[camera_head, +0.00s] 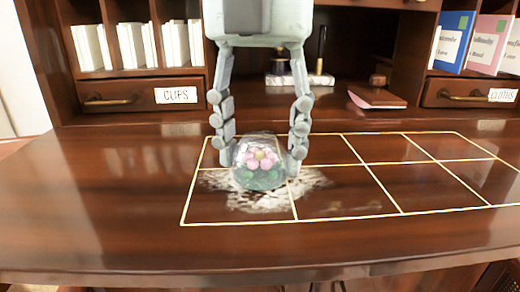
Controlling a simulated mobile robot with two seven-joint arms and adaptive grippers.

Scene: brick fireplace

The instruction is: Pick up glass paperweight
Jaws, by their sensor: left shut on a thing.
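The glass paperweight (260,170) is a clear dome with a pink flower and green leaves inside. It is in the left half of the gold-lined grid on the dark wooden desk. My left gripper (259,160) comes down from the top of the head view, with one finger on each side of the paperweight. It is shut on the paperweight. Bright patches of light lie on the wood around its base, and I cannot tell whether it touches the desk. My right gripper is not in view.
The wooden desk (100,220) is clear left of the grid and along its front edge. Behind stand drawers labelled CLIPS (178,95) and CLOTHS (498,95), white books (133,45), a pen stand (300,80), a reddish booklet (376,98), and blue (454,42) and pink (488,45) folders.

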